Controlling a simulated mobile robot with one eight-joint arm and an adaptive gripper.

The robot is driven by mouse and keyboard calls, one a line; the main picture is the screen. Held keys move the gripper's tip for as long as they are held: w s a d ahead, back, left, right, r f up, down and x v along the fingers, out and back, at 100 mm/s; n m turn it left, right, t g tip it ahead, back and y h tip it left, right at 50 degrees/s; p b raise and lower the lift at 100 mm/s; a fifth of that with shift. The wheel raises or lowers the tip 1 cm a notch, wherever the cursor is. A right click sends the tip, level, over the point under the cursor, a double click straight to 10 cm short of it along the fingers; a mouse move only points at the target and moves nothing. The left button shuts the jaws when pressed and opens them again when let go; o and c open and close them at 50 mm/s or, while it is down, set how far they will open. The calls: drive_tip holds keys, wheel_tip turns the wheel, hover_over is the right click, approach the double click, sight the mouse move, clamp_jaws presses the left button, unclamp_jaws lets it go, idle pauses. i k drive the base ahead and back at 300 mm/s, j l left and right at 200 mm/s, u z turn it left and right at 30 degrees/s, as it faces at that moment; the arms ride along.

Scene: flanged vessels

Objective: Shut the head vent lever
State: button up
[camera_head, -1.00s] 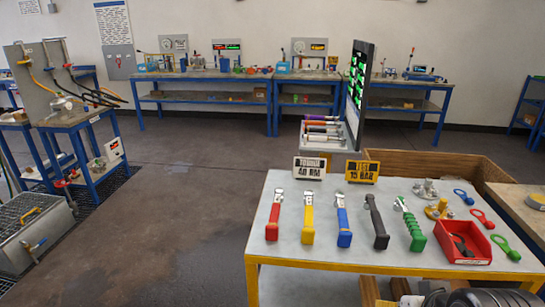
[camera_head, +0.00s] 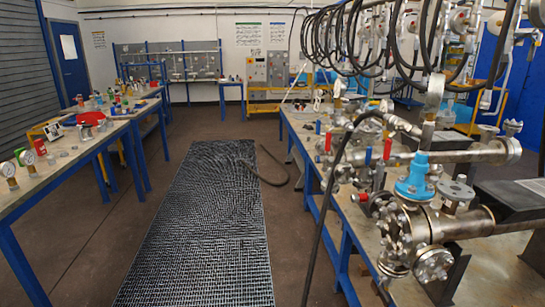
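Flanged steel vessels lie along the bench at right; the nearest vessel (camera_head: 455,222) carries a blue fitting (camera_head: 415,176) and several bolted flanges. A small red handle (camera_head: 361,197) sits at its left side. Behind it, a red lever (camera_head: 388,150) and a blue lever (camera_head: 368,157) stand roughly upright. Farther along are another red lever (camera_head: 328,142) and a blue one (camera_head: 318,128). I cannot tell which of these is the head vent lever, or whether it is open. My gripper is not in view.
A metal floor grating (camera_head: 205,215) runs along the aisle, with a dark hose (camera_head: 268,170) looping over its right edge. Black hoses (camera_head: 350,40) hang above the right bench, and one drops in front of it. A bench (camera_head: 75,165) with gauges and tools lines the left.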

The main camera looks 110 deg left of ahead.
sight(368, 157)
drive_tip(key=u, duration=3)
